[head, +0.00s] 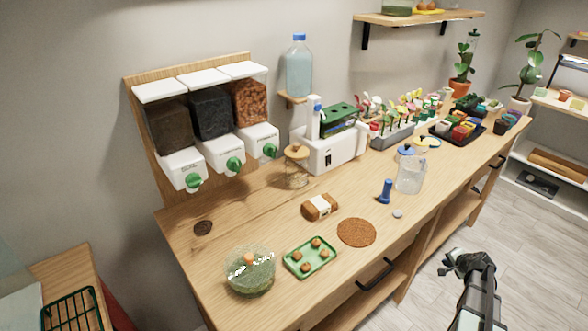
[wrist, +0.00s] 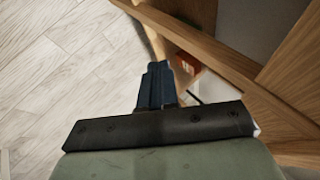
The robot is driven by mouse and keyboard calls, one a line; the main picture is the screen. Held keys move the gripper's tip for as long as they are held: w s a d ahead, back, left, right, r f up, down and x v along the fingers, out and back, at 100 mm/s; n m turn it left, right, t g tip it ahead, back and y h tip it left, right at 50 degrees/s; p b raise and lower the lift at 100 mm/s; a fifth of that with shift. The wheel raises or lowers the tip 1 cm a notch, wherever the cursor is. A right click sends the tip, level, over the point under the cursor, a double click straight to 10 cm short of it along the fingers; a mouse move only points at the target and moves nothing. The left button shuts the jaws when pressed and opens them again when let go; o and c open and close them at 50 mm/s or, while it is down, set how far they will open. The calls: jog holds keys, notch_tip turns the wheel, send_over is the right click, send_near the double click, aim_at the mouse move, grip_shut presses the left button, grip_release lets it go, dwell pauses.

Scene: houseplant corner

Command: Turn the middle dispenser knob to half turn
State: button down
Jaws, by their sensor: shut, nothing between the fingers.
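Three wall dispensers hang on a wooden backboard at the left in the head view, each with a white base and a green knob. The middle dispenser (head: 211,113) holds dark material, and its green knob (head: 234,165) faces the bench. The left knob (head: 193,181) and right knob (head: 269,150) flank it. I cannot read the markings around the knobs. My gripper (head: 456,262) is at the lower right, in front of the bench and far from the dispensers. In the wrist view its fingers (wrist: 157,72) are together and empty, above the floor beside wooden furniture.
The wooden bench (head: 270,220) carries a glass bowl (head: 250,269), a green tray (head: 310,257), a cork mat (head: 356,232), a brown packet (head: 320,207), a corked jar (head: 296,167) and a clear jug (head: 410,174). Black drawer handles (head: 376,274) stick out from the bench front.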

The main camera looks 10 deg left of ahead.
jog(key=w+d+r+m+t, duration=0.1)
jog(key=w+d+r, duration=0.3)
jog(key=r, duration=0.7)
jog(key=w+d+r+t, duration=0.2)
jog(key=w+d+r, duration=0.15)
jog(key=r, duration=0.65)
jog(key=w+d+r+m+t, duration=0.1)
jog(key=w+d+r, duration=0.35)
jog(key=r, duration=0.65)
notch_tip(320, 180, up, 14)
jog(key=w+a+t+y, duration=0.1)
jog(key=a+t+y, duration=0.1)
jog(key=a, duration=0.1)
jog(key=w+a+n+g+y, duration=0.1)
jog(key=w+a+n+y, duration=0.2)
jog(key=a, duration=1.1)
jog(key=n+g+y, duration=1.1)
jog(key=g+y, duration=0.1)
jog(key=g, duration=0.1)
send_near(235, 165)
jog(key=w+a+f, duration=0.2)
jog(key=w+a, duration=0.1)
jog(key=w, duration=0.1)
jog(key=shift+s+a+f, duration=0.1)
jog(key=shift+s+a, duration=0.55)
jog(key=shift+s+a+f, duration=0.15)
jog(key=shift+s+a, duration=0.5)
jog(key=shift+a, duration=0.05)
